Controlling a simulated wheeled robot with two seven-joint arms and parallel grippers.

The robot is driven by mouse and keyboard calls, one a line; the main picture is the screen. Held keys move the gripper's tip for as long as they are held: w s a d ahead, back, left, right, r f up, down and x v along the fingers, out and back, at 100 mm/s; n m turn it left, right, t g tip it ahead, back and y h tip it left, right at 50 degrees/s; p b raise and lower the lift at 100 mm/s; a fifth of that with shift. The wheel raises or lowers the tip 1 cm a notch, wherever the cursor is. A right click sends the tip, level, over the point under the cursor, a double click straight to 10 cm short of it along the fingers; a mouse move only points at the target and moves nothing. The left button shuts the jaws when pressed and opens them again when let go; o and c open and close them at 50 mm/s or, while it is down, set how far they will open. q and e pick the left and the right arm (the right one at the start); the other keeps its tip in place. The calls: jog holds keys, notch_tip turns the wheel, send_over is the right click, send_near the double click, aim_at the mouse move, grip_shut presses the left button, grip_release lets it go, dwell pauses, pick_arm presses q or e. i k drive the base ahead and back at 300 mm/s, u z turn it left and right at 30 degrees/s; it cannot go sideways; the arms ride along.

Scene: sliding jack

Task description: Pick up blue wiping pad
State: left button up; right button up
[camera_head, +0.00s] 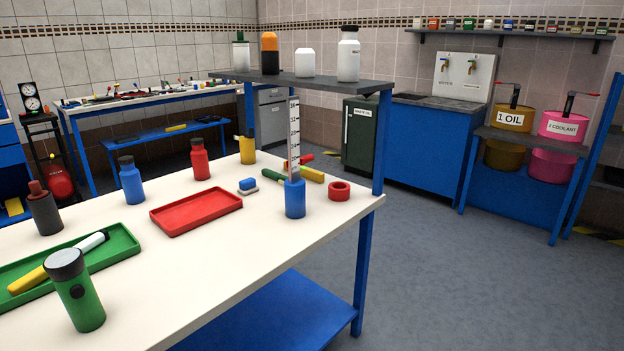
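A small wiping pad with a blue top and a pale grey base (248,186) lies on the white workbench (230,265). It sits just right of the red tray (196,211) and left of the blue cylinder with the upright measuring scale (295,198). It stands free of both, with nothing on it. Neither of my grippers is in the head view.
Behind the pad lie green-and-red and yellow-handled tools (311,173). A red ring (339,191) sits near the right edge. Red (200,160) and blue (131,182) bottles stand behind the tray. A shelf (310,82) overhangs the far side. Bare tabletop lies in front.

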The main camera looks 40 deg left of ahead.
aim_at(248, 186)
jog(key=u, duration=0.3)
jog(key=i, duration=1.2)
jog(key=u, duration=0.75)
